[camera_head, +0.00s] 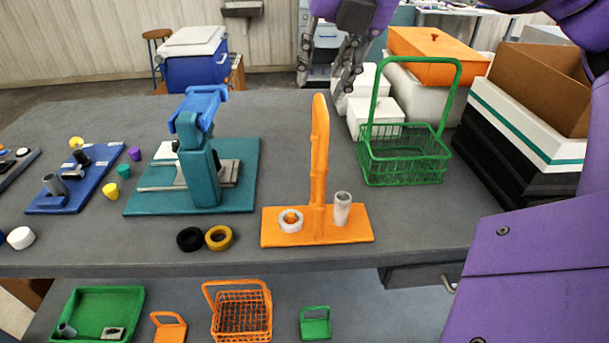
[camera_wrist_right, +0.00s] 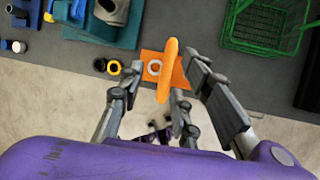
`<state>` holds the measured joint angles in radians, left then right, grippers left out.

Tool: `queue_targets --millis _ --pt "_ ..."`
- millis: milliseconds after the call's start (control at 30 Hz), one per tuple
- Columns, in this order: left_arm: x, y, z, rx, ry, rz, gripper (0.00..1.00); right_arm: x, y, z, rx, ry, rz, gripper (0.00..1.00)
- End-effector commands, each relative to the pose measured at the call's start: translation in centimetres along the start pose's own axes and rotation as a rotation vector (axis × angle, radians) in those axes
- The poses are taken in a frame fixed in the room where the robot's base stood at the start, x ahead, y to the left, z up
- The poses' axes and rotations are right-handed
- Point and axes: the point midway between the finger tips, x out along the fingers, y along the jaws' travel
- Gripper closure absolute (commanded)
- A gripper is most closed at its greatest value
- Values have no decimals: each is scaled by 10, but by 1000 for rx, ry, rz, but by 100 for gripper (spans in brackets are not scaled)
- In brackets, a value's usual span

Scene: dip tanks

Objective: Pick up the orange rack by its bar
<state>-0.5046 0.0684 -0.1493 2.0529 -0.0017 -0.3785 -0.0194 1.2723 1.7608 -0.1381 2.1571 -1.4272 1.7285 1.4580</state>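The orange rack (camera_head: 280,238) stands upright on the grey table near its front edge. Its tall orange bar (camera_head: 320,160) rises from the base. A white ring (camera_head: 291,220) sits around an orange peg on the base, left of the bar; a pale grey cylinder (camera_head: 342,208) stands to the right. My right gripper (camera_head: 323,88) is open and empty, fingers pointing down at the bar's top. In the right wrist view the bar (camera_wrist_right: 167,75) appears between the spread fingers of my right gripper (camera_wrist_right: 165,82), with no visible contact. My left gripper is not in view.
A green basket (camera_head: 405,178) stands to the right, beside stacked boxes (camera_head: 510,125). A teal press fixture (camera_head: 200,170) is at the left. Black (camera_head: 190,239) and yellow (camera_head: 219,237) rings lie left of the rack. A lower shelf holds green and orange items.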

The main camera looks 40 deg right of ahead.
Motion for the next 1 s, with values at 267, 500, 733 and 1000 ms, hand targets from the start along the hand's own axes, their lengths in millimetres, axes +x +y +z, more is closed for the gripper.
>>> queue_targets --millis 267,500,733,1000 --pt "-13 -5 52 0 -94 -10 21 30 -3 -2 1 4 -4 68" --pt "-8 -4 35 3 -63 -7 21 61 -7 -3 -2 7 -2 68" --pt "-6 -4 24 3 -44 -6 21 75 -6 -2 -2 3 1 68" --pt "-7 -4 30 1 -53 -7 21 75 -6 -3 -2 3 1 83"
